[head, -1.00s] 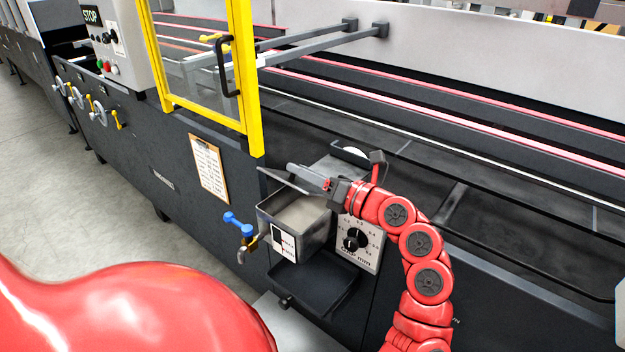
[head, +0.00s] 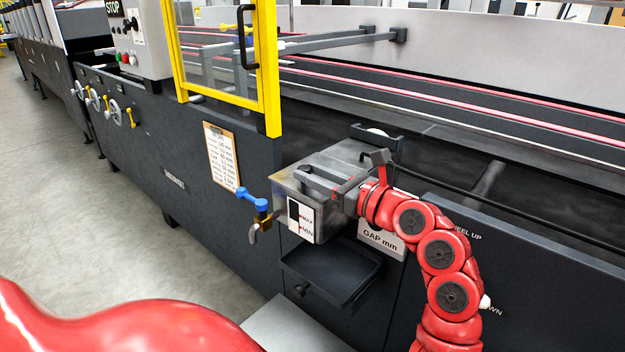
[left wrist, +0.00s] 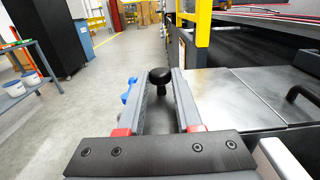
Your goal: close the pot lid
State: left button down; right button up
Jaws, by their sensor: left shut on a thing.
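The glue pot is a grey metal box on the machine's side, with a MAX/MIN label (head: 301,219) on its front. Its lid (head: 333,157) lies across the top and hides the inside; I see no clear gap at its edge. My left gripper (head: 303,180) lies low over the lid, its fingers pointing left in the head view. In the left wrist view a black knob (left wrist: 159,76) sits between the fingertips, and the gripper (left wrist: 162,84) is shut on it. My right gripper is not in view.
A blue-handled tap (head: 254,201) sticks out left of the pot. A black tray (head: 330,272) is below it. A yellow-framed guard (head: 267,75) stands behind to the left, with a clipboard (head: 221,155) beneath. Open floor (head: 130,210) lies to the left.

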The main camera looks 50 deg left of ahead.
pick_arm(q)
jog(key=shift+f, duration=0.1)
dwell(0.3)
jog(key=c, duration=0.6)
grip_release()
jog(key=w+d+p, duration=0.2)
jog(key=d, duration=1.5)
jog(key=shift+d, duration=0.15)
jog(key=shift+s, duration=0.1)
